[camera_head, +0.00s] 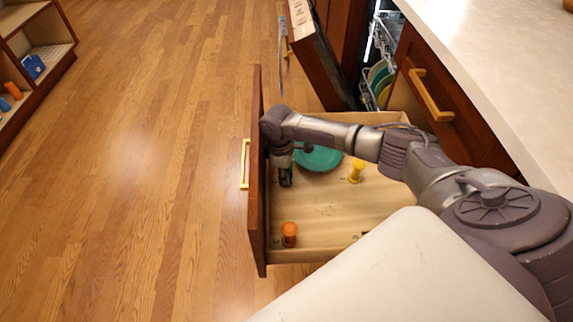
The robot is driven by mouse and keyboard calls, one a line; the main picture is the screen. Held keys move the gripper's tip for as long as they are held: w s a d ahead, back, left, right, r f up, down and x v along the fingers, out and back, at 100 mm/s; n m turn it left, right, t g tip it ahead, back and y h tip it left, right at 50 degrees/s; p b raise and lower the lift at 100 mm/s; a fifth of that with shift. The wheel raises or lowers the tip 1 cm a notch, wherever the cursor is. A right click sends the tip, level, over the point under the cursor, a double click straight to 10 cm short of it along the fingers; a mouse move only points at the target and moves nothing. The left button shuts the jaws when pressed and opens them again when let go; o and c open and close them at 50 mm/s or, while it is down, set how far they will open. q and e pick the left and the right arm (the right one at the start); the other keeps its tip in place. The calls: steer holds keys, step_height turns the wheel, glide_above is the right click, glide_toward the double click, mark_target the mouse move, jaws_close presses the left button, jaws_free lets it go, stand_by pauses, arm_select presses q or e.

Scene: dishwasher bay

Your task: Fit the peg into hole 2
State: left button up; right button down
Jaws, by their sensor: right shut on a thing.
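My right gripper (286,180) hangs down inside the open drawer (330,205), close to the drawer front on its left. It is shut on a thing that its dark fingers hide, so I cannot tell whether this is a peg. An orange peg (289,233) stands at the near left of the drawer floor. Small dark marks show on the floor at the near right, partly covered by my body. I cannot tell which hole is hole 2. My left gripper is out of view.
A teal round plate (318,159) lies at the back of the drawer, partly under my right arm. Behind stands an open dishwasher (378,75) with dishes. A white counter (500,70) is at right, a shelf (35,55) at far left. The wooden floor at left is clear.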

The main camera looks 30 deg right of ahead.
steer(key=shift+c, duration=1.6)
jaws_free()
